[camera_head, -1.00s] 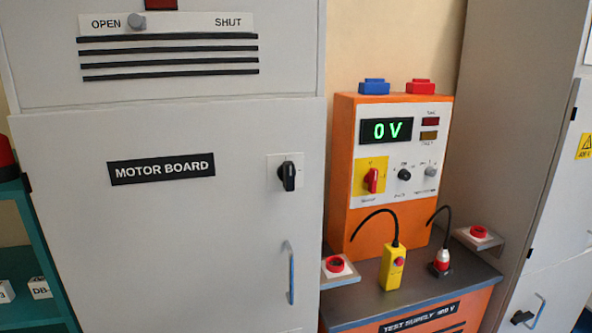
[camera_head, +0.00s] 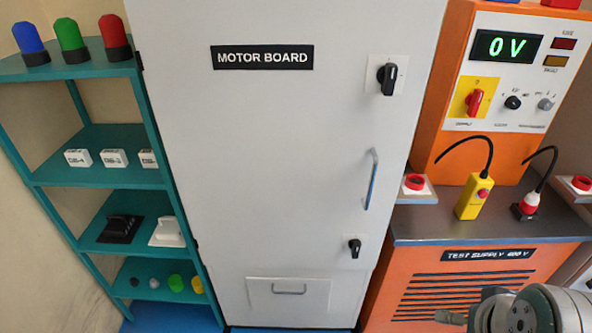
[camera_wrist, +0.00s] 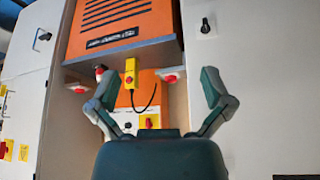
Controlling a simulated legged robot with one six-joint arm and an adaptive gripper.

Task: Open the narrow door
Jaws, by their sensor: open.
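The grey MOTOR BOARD cabinet door (camera_head: 290,150) is shut in the head view. It has a black rotary knob (camera_head: 387,78) high on its right side, a blue-grey bar handle (camera_head: 371,180) below, and a second black knob (camera_head: 354,247) lower down. In the wrist view, which is upside down, another pale cabinet (camera_wrist: 30,75) stands at the left with a black knob and bar handle (camera_wrist: 42,36) and yellow labels. I cannot tell which door is the narrow one. My gripper (camera_wrist: 158,92) is open and empty, touching nothing. It is out of the head view.
The orange test supply (camera_head: 470,280) stands right of the MOTOR BOARD, with a yellow pendant (camera_head: 474,196) and red buttons on its ledge. A teal shelf (camera_head: 100,185) with lamps and small parts stands at the left. My arm shows at the lower right.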

